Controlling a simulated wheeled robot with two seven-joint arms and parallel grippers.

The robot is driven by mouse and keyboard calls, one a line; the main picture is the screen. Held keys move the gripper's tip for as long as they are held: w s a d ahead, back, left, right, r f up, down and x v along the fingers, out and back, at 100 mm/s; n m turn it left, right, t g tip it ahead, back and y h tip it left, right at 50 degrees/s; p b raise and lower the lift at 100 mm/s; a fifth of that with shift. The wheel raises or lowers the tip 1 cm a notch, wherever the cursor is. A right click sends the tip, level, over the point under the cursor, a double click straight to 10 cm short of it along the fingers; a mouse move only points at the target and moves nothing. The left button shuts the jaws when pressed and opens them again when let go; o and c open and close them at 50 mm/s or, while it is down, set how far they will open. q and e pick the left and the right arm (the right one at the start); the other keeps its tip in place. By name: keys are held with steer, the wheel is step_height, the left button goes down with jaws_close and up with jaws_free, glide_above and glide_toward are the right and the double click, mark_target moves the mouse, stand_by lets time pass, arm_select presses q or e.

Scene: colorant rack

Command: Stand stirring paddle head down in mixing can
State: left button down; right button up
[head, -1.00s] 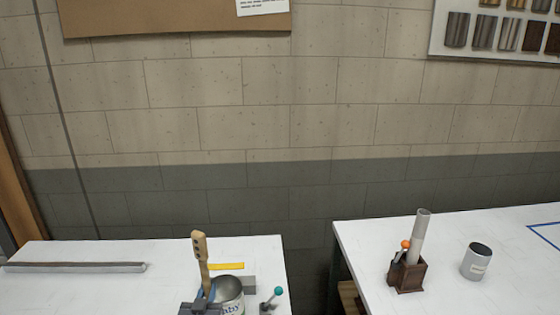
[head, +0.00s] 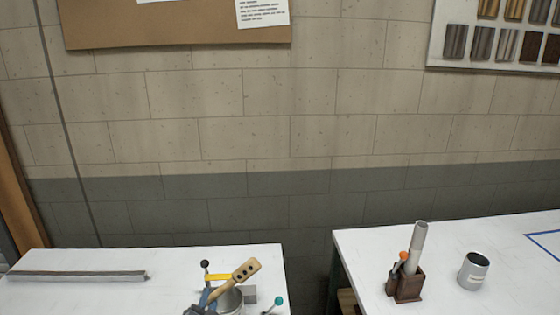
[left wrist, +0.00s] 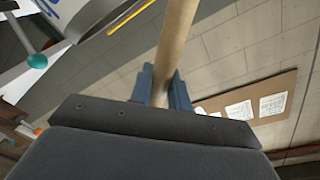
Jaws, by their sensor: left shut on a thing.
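The stirring paddle (head: 244,271) is wooden, with dark holes in its wide end. It leans up and to the right in the head view, wide end uppermost, over the mixing can (head: 229,303). My left gripper (head: 206,299) is shut on its shaft at the can's left side. In the left wrist view the round shaft (left wrist: 176,45) passes between the fingers (left wrist: 160,88) and runs out of the top edge. The can, white with blue lettering, shows there in part (left wrist: 68,10). The can's lower part is cut off in the head view. My right gripper is not in view.
A teal-knobbed lever (head: 278,301) and a black-knobbed lever (head: 205,264) stand near the can, with a yellow strip (head: 217,277) behind. A grey bar (head: 80,275) lies left. The right table carries a brown holder (head: 408,284) and grey cup (head: 474,270); a gap separates the tables.

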arm_select(q)
steer(key=m+p, duration=0.1)
steer(key=m, duration=0.3)
steer(key=shift+r, duration=0.2)
steer(key=m+p, duration=0.1)
steer(key=m, duration=0.2)
steer(key=shift+m, duration=0.3)
steer(key=shift+f+m+p, duration=0.2)
steer(key=shift+m+p, duration=0.15)
steer(key=shift+m, duration=0.45)
steer(key=shift+r+m+p, duration=0.2)
steer(key=shift+m+p, duration=0.5)
steer(key=shift+m, duration=0.5)
steer(key=m+p, duration=0.1)
steer(key=m, duration=0.2)
steer(key=shift+f+m+p, duration=0.1)
steer(key=shift+m+p, duration=0.2)
steer(key=shift+m, duration=0.4)
steer(key=shift+f+m, duration=0.15)
steer(key=shift+m, duration=0.95)
